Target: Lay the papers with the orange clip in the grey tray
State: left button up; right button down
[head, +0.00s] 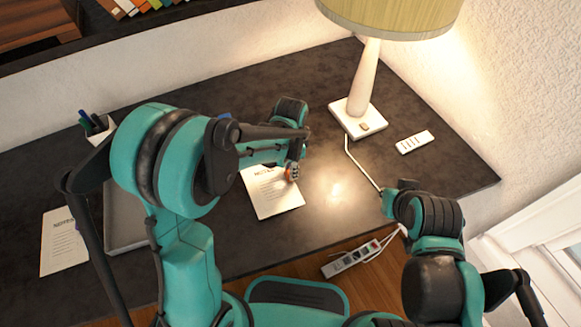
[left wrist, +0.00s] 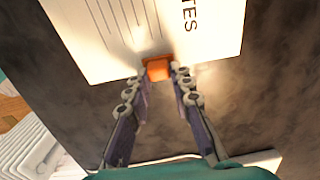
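The papers (head: 272,198), a white sheet headed with printed text, lie flat on the dark desk in the middle of the head view; they also show in the left wrist view (left wrist: 215,25). The orange clip (left wrist: 157,68) sits at their edge. My left gripper (head: 293,172) is over that edge. In the left wrist view its two fingertips (left wrist: 159,73) sit against the clip's two sides, closed on it. The grey tray (head: 122,238) lies on the desk at the left, partly hidden by my left arm. My right arm shows at the lower right, but its fingers do not.
Another printed sheet (head: 62,245) lies left of the tray. A pen holder (head: 98,128) stands at the back left. A lamp (head: 360,112) and a white remote (head: 414,142) are at the right. A power strip (head: 352,260) is beyond the desk's front edge.

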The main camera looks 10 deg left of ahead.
pick_arm(q)
jog(key=o, duration=0.5)
notch_tip(320, 180, up, 12)
jog(key=s+a+r+n+t, duration=0.2)
jog(key=s+a+n+t, duration=0.5)
jog(key=s+a+n, duration=0.4)
jog(key=shift+s+r+n, duration=0.35)
jog(key=shift+s+n, duration=0.05)
jog(key=shift+s, duration=0.6)
